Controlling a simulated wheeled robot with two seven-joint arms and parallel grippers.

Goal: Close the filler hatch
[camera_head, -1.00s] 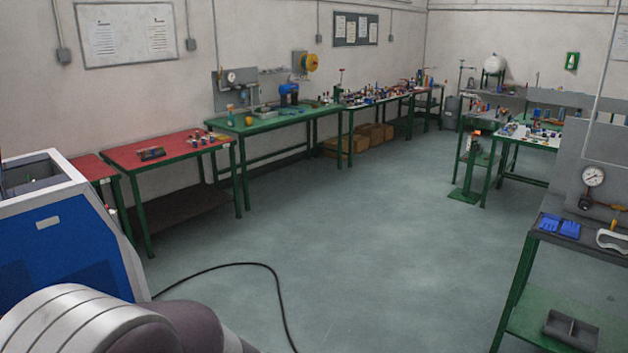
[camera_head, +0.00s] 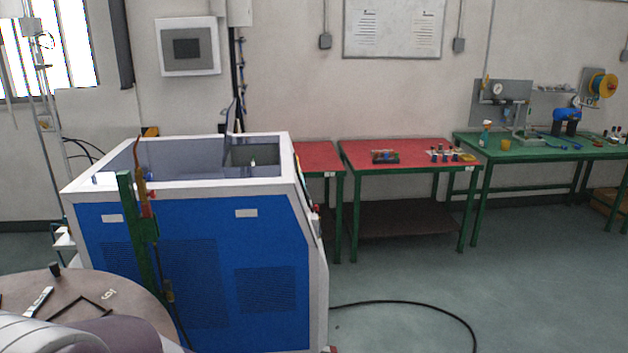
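The gas generator (camera_head: 262,225) is a blue cabinet with a white frame, standing left of centre. Its top is recessed, with a dark square opening (camera_head: 268,154) at the right rear. A thin grey panel, which looks like the filler hatch (camera_head: 230,118), stands upright at the left side of this opening, so the hatch appears open. Something small and pale shows in the opening, too small to make out. Neither of my grippers is in view; only part of my own arm shows at the lower left.
A round table (camera_head: 128,305) with small tools stands at the front left. A green post (camera_head: 138,225) with a torch-like tool rises before the generator. A black cable (camera_head: 420,306) crosses the floor at right.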

